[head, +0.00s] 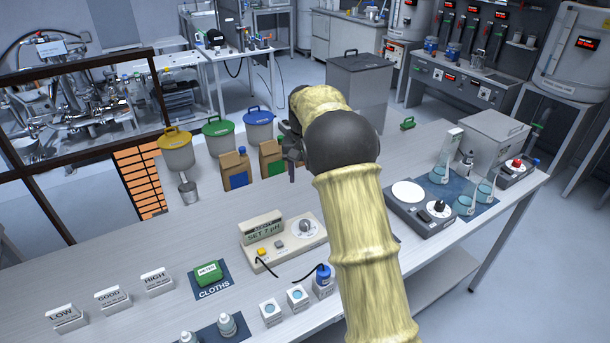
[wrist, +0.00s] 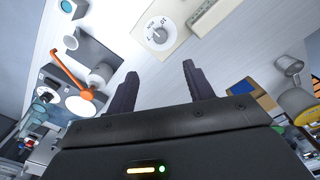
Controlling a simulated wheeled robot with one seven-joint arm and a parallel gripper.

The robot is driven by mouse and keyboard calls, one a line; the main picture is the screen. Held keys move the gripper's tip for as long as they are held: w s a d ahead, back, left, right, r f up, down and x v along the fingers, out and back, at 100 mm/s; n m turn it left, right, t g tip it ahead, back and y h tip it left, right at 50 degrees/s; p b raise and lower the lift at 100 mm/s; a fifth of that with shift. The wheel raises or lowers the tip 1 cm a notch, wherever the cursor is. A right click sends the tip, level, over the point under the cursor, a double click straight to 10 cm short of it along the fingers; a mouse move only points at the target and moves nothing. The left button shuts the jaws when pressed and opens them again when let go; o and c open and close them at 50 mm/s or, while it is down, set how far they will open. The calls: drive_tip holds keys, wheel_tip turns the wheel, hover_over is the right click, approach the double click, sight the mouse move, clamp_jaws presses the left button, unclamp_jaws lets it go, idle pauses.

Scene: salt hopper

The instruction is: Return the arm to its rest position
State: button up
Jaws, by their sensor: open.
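My arm, in a pale yellow sleeve with a dark joint, rises from the bottom of the head view and reaches over the white bench (head: 160,250). My gripper (head: 288,160) hangs at the arm's far end, above the back of the bench and partly hidden by the arm. In the wrist view my gripper (wrist: 158,76) shows two dark fingers set well apart, with nothing between them. It touches nothing that I can see.
A pH meter (head: 283,240) stands below and left of the arm. A stirrer plate (head: 420,208) and beakers on a blue mat (head: 485,208) are to the right. Cardboard cartons (head: 234,170) and lidded buckets (head: 177,152) stand behind. A green cloth (head: 208,272) lies front left.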

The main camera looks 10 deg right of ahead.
drive_tip(key=s+f+n+t, duration=0.1)
drive_tip(key=s+f, duration=0.1)
drive_tip(key=s, duration=1.3)
drive_tip(key=s+f+n+t, duration=0.1)
drive_tip(key=s+f+n, duration=0.1)
drive_tip(key=s, duration=1.2)
drive_tip(key=shift+s+f+t, duration=0.3)
drive_tip(key=shift+s+f, duration=0.05)
drive_tip(key=shift+f, duration=0.05)
